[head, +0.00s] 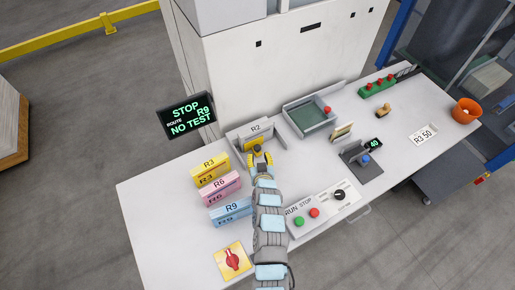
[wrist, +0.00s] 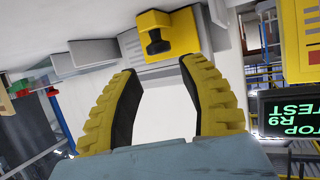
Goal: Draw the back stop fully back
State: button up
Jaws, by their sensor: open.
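A grey bay labelled R2 (head: 241,133) stands on the white table against the machine. In it sits a yellow block (head: 251,144); the wrist view shows the yellow block (wrist: 180,44) with a black knob (wrist: 156,42). I cannot tell for certain which part is the back stop. A green-floored grey tray (head: 310,115) with a red knob (head: 327,109) stands to its right. My gripper (head: 258,156) is at the front of the R2 bay, its yellow fingers (wrist: 160,92) spread and empty. The knob lies beyond the fingertips, apart from them.
Yellow R3 (head: 210,170), pink R6 (head: 221,187) and blue R9 (head: 231,211) blocks stand left of my arm. A button panel (head: 322,207) is to the right. The display (head: 188,116) reads "STOP, ROUTE R9, NO TEST". An orange bowl (head: 466,111) is far right.

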aim_at(257, 148)
jog(key=b+x, duration=0.1)
jog(key=x, duration=0.3)
jog(key=shift+w+f, duration=0.3)
jog(key=shift+b+x, duration=0.45)
jog(key=shift+x, duration=0.45)
jog(key=shift+r, duration=0.1)
grip_shut()
